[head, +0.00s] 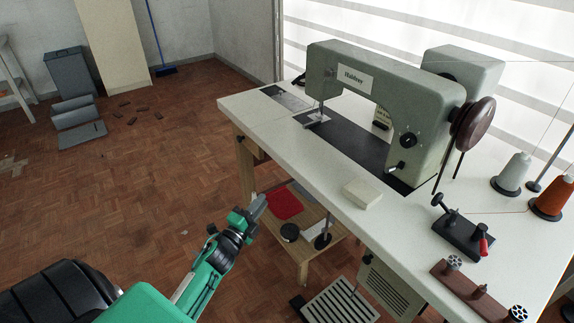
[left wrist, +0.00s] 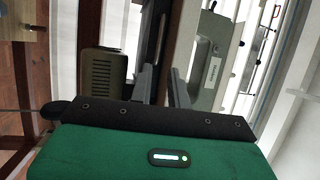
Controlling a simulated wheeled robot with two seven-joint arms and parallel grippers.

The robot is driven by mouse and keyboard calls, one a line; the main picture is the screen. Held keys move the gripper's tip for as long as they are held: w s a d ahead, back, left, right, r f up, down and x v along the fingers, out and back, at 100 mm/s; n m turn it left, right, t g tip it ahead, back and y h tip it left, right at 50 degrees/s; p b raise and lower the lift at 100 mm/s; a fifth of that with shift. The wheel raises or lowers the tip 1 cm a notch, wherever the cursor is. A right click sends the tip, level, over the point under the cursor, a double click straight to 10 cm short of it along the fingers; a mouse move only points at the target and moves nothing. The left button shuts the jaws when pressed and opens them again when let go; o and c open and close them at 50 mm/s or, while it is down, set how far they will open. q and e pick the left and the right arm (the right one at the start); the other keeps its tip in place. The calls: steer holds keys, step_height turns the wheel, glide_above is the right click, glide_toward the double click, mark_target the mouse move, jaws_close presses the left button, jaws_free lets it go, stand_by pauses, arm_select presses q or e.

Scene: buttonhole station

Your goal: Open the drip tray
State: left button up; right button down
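I cannot pick out the drip tray for certain in either view. The grey-green sewing machine (head: 380,75) stands on the pale table (head: 235,105); much of the table's underside is hidden. My left gripper (head: 259,204) is left of the table's front edge, over the wooden lower shelf (head: 318,225), and touches nothing that I can see. In the left wrist view its two grey fingers (left wrist: 166,88) stand apart with a gap between them, empty. The machine also shows past the fingers in that view (left wrist: 212,65). My right gripper is not in view.
A red cloth (head: 285,204) and a black round object (head: 290,232) lie on the lower shelf. A vented beige box (head: 395,287) hangs under the table, near a slatted pedal (head: 340,302). It seems to show in the wrist view (left wrist: 100,75).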

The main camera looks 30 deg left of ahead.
arm_select(q)
steer(key=w+r, duration=0.2)
steer(key=w, duration=1.1)
steer(key=shift+w+a, duration=0.2)
steer(key=shift+w, duration=0.05)
steer(key=shift+r, duration=0.15)
jaws_close()
